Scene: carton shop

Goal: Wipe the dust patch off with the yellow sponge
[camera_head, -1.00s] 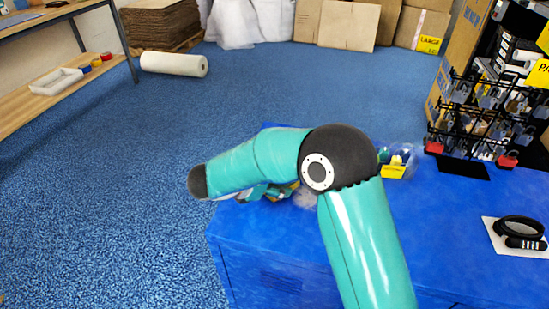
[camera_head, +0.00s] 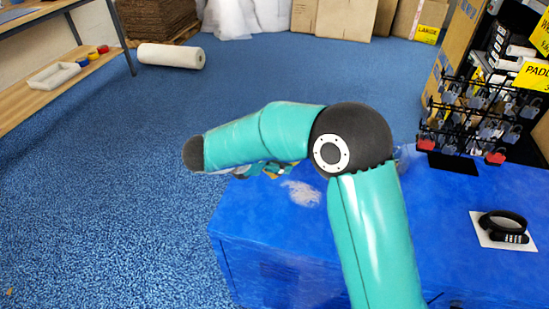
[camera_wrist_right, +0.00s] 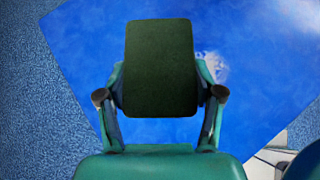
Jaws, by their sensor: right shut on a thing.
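The sponge (camera_wrist_right: 160,65) shows a dark green upper face in the right wrist view. My right gripper (camera_wrist_right: 160,97) is shut on it, one finger on each side. In the head view my right arm hides most of this gripper, and only teal and yellow-orange bits show below the forearm. The dust patch (camera_head: 302,193) is a pale grey smear on the blue bench top (camera_head: 270,225), just right of the gripper. It also shows in the wrist view (camera_wrist_right: 215,68), right of the sponge and partly hidden by the finger. Whether the sponge touches the top is unclear. My left gripper is out of view.
A black rack of padlocks (camera_head: 475,120) stands at the back right of the bench. A black cable lock (camera_head: 503,227) lies on a white card (camera_head: 487,238) at the right. The bench's left edge is close to the gripper, with blue floor (camera_head: 110,220) beyond.

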